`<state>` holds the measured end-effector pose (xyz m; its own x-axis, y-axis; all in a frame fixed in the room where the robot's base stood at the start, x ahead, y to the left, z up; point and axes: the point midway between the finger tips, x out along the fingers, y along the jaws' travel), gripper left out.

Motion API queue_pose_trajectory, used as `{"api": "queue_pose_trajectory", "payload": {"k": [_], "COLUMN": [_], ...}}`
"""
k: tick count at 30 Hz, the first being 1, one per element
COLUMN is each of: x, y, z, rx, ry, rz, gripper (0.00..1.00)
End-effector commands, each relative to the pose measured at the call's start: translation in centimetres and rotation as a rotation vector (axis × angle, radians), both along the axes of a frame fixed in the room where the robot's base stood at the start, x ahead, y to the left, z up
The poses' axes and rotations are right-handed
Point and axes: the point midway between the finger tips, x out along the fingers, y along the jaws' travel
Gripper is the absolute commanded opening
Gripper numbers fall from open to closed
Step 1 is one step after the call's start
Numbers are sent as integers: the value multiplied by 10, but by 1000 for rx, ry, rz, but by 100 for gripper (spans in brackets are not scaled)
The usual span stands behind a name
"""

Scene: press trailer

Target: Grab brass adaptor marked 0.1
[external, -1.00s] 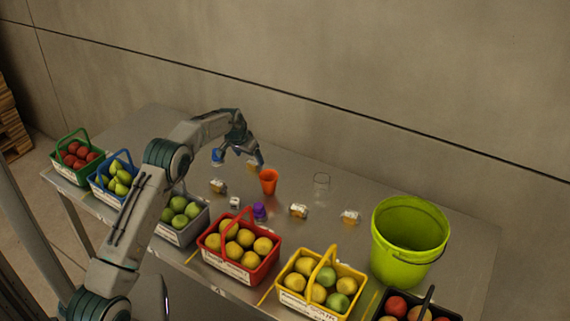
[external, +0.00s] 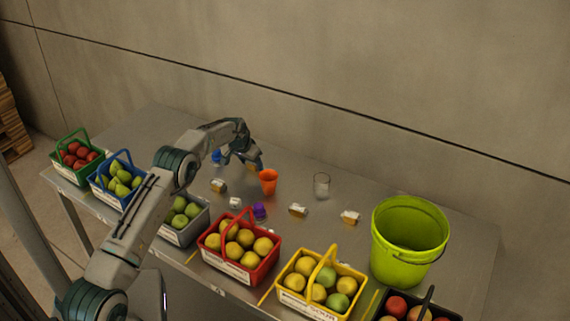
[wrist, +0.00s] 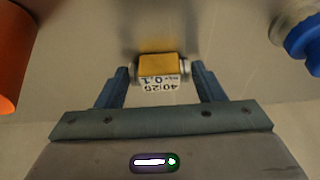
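The brass adaptor marked 0.1 (wrist: 159,68) shows in the wrist view, a yellow-brass body with silvery ends and a white label reading "40/25" and "0.1", upside down in the picture. My gripper (wrist: 160,80) is open, with one finger to the left and one to the right of the adaptor and a small gap showing on each side. In the external view my gripper (external: 243,163) is low over the table, left of the orange cup (external: 268,181), and largely hides the adaptor.
Other similar fittings (external: 218,186) (external: 298,210) (external: 349,217) lie on the metal table. A blue-topped item (external: 216,156) is close behind my gripper to the left. A clear glass (external: 321,185) and a purple item (external: 259,211) stand to the right. Fruit baskets (external: 238,268) line the front edge.

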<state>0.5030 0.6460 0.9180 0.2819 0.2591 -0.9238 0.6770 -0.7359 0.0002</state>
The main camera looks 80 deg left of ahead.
Motion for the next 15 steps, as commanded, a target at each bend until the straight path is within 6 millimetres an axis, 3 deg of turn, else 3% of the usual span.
{"api": "queue_pose_trajectory", "payload": {"k": [1,3,15], "x": [0,0,0], "y": [0,0,0], "z": [0,0,6], "rx": [0,0,1], "ry": [0,0,-1], "rz": [0,0,0], "gripper": [47,32,32]}}
